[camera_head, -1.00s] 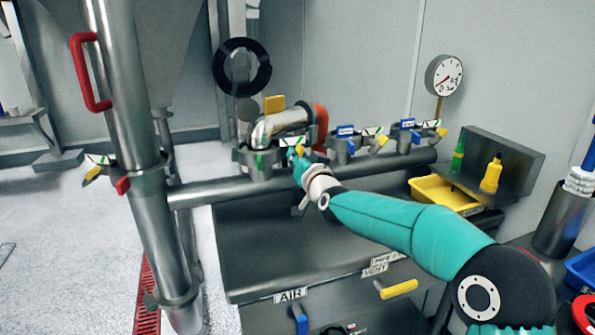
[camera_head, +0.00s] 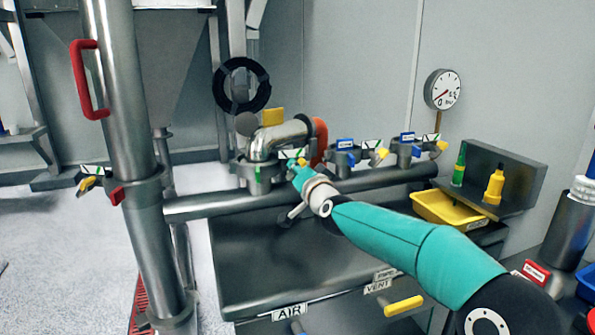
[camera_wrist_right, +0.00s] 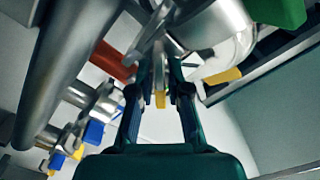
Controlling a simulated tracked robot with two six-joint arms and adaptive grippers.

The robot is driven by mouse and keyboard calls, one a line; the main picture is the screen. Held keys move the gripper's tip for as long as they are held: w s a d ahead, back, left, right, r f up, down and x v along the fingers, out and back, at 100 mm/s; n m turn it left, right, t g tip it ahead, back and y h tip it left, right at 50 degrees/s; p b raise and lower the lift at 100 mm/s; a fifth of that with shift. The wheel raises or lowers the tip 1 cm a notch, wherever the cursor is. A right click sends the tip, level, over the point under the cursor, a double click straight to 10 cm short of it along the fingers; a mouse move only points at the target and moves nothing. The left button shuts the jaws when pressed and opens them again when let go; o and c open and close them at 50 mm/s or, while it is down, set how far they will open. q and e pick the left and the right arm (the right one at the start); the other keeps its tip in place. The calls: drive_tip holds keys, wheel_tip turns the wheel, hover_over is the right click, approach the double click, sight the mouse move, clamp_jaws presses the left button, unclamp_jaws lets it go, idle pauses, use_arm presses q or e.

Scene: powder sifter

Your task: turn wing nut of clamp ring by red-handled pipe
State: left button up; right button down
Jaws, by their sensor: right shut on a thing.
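The red-handled pipe (camera_head: 128,130) stands upright at the left of the head view, with a red handle (camera_head: 86,80). Its clamp ring (camera_head: 140,190) carries a yellow wing nut (camera_head: 88,184) on its left side. My right gripper (camera_head: 299,168) is away from that pipe, at the clamp ring (camera_head: 262,178) under the bent steel pipe. There it is shut on a yellow wing nut (camera_wrist_right: 160,100), seen between the fingers in the right wrist view. The fingertips are small and partly hidden in the head view. My left gripper is not in view.
A horizontal pipe (camera_head: 210,205) runs behind my right arm. More clamped ports with blue labels (camera_head: 345,144) stand to the right. A yellow tray (camera_head: 440,207), two bottles and a gauge (camera_head: 443,89) are further right. Yellow (camera_head: 403,306) handle sits on the front panel below.

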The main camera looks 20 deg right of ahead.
drive_tip(key=shift+f, duration=0.1)
drive_tip(key=c, duration=1.3)
unclamp_jaws()
drive_tip(key=shift+o, duration=0.2)
drive_tip(key=s, duration=1.2)
drive_tip(key=shift+d, duration=0.2)
